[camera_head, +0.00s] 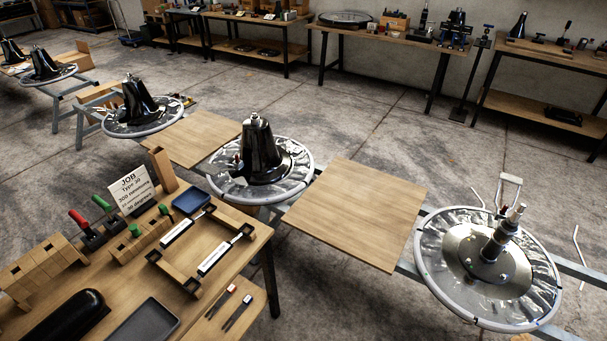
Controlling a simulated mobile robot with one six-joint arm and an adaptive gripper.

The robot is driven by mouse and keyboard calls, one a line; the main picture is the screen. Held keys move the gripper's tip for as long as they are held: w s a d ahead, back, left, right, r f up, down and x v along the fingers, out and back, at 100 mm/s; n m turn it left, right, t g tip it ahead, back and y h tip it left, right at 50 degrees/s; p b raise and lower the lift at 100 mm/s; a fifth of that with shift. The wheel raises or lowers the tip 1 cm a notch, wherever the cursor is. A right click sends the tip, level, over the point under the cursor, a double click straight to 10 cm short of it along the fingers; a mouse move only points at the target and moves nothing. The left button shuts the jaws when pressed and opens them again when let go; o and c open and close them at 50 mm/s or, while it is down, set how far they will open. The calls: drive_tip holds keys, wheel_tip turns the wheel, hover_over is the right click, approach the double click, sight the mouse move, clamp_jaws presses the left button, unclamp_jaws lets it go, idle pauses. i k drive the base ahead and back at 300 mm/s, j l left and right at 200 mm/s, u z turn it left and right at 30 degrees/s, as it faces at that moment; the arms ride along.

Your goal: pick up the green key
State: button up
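Several green-topped items stand on the wooden workbench (240,262) at the lower left. One is a green-handled tool (102,205) that leans in a dark holder beside a red-handled tool (78,218). Two smaller green pieces stand in or by a notched wooden block, a nearer green piece (134,230) and a farther green piece (164,209). They are too small for me to tell which one is the green key. My gripper is not in view.
A JOB sign (130,189), a blue tray (191,202), a dark tray (143,322) and a long black object (66,315) crowd the workbench. Concrete floor is open behind.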

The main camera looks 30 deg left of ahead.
sight(106, 207)
drive_tip(key=u, duration=2.6)
drive_tip(key=i+l, duration=0.2)
drive_tip(key=i, duration=0.3)
drive_tip(key=i+l, duration=0.25)
drive_tip(key=i, duration=0.3)
drive_tip(key=i+l, duration=0.2)
drive_tip(key=i, duration=0.3)
